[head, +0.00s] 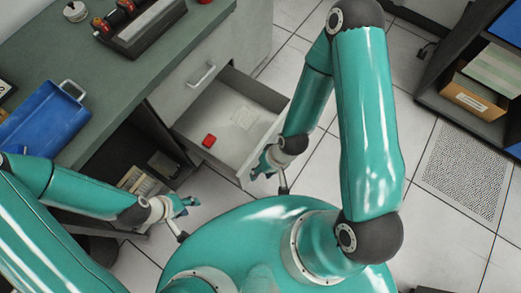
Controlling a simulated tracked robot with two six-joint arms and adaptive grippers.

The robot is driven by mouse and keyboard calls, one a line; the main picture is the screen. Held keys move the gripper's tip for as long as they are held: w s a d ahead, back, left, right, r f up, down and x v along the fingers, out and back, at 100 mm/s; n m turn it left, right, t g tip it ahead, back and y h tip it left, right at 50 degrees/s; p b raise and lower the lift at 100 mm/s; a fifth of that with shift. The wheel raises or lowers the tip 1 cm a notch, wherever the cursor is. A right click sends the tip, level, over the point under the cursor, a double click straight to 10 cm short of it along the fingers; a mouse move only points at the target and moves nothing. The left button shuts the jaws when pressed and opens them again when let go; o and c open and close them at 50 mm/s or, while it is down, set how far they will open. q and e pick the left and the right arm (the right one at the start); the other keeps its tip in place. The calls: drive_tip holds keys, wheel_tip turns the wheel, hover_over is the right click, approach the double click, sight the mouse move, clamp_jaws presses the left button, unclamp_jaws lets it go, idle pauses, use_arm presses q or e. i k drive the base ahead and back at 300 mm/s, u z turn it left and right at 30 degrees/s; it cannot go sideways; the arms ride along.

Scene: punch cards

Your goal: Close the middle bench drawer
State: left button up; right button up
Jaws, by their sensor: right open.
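The bench (130,75) has a grey-green top and a light cabinet at upper left. One drawer (228,118) is pulled well out, below a closed drawer front with a handle (201,73). A red item (209,141) and a pale sheet (243,117) lie inside the open drawer. My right gripper (262,165) is open near the open drawer's front corner; whether it touches cannot be told. My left gripper (186,203) is lower left of the drawer, in front of the bench's open shelf space. Its finger opening is too small to judge.
A blue tray (42,121) and a dark rack with red parts (135,22) stand on the bench top. At right is a dark shelf with a cardboard box (474,97). A perforated floor panel (462,170) and open tiled floor lie between.

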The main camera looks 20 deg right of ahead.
sight(236, 151)
drive_tip(key=z, duration=0.05)
drive_tip(key=k, duration=1)
drive_tip(key=z, duration=0.95)
drive_tip(key=i, duration=0.65)
drive_tip(key=u, duration=0.5)
drive_tip(key=k, duration=0.5)
drive_tip(key=z, duration=0.25)
drive_tip(key=i, duration=0.8)
drive_tip(key=u, duration=0.05)
